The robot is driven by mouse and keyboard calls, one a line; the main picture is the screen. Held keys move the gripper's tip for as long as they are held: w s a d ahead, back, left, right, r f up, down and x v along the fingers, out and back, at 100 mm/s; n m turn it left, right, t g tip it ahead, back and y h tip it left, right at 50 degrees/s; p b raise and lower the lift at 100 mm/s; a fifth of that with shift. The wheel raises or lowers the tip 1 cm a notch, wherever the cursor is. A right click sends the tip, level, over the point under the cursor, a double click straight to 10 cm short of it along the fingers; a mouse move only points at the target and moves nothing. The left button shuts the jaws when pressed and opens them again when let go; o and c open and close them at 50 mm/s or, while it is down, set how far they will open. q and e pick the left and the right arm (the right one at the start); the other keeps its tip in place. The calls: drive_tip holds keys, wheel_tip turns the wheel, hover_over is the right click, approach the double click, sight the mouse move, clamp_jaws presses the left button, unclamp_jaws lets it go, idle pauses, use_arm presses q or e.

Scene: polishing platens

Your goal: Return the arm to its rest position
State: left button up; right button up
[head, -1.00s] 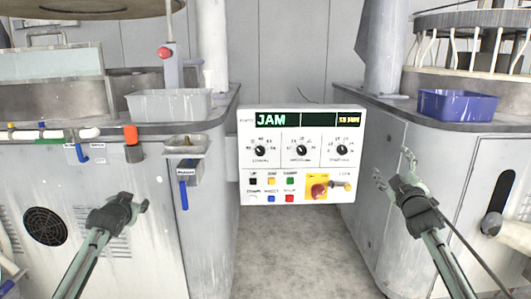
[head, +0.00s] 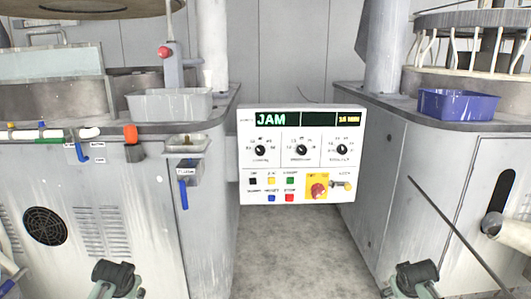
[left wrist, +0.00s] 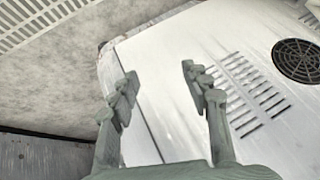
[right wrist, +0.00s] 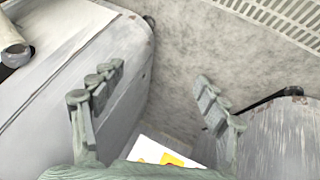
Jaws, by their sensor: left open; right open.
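My left gripper (head: 118,278) is low at the bottom left of the head view, in front of the left machine's grey cabinet. In the left wrist view it (left wrist: 160,80) has its fingers spread with nothing between them. My right gripper (head: 414,276) is low at the bottom right, in front of the right machine's cabinet. In the right wrist view it (right wrist: 160,80) is open and empty. Both hands are apart from the white control panel (head: 370,150), whose display reads JAM. Most of both arms is outside the head view.
The left machine (head: 140,240) carries a grey tray (head: 170,105) and a small side holder with a blue handle (head: 183,194). The right machine (head: 375,190) carries a blue bin (head: 457,105). A thin dark rod (head: 450,227) slants near my right gripper. Bare floor (head: 285,255) lies between the machines.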

use_arm(q)
drive_tip(key=s+d+f+g, duration=0.1)
drive_tip(key=s+d+f, duration=0.2)
drive_tip(key=s, duration=0.8)
drive_tip(key=s+d+f+g+h, duration=0.1)
drive_tip(key=s+d+f, duration=0.3)
drive_tip(key=s, duration=0.6)
drive_tip(key=s+d+f+g+h, duration=0.1)
drive_tip(key=s+d+f, duration=0.2)
drive_tip(key=s, duration=0.8)
wheel_tip(320, 180, down, 3)
drive_tip(key=shift+s+d+r+m, duration=0.1)
drive_tip(key=shift+s+d+m, duration=0.2)
drive_tip(key=shift+m, duration=0.1)
use_arm(e)
drive_tip(key=s+a+f+g, duration=0.1)
drive_tip(key=s+a+f, duration=0.2)
drive_tip(key=s, duration=0.8)
drive_tip(key=s+a+f+g+y, duration=0.1)
drive_tip(key=s+a+f, duration=0.3)
drive_tip(key=s, duration=0.6)
drive_tip(key=s+a+f+g+y, duration=0.1)
drive_tip(key=s+a+f, duration=0.2)
drive_tip(key=s, duration=0.8)
wheel_tip(320, 180, down, 3)
drive_tip(key=shift+s+a+r+n, duration=0.1)
drive_tip(key=shift+s+a+n, duration=0.2)
drive_tip(key=shift+n, duration=0.1)
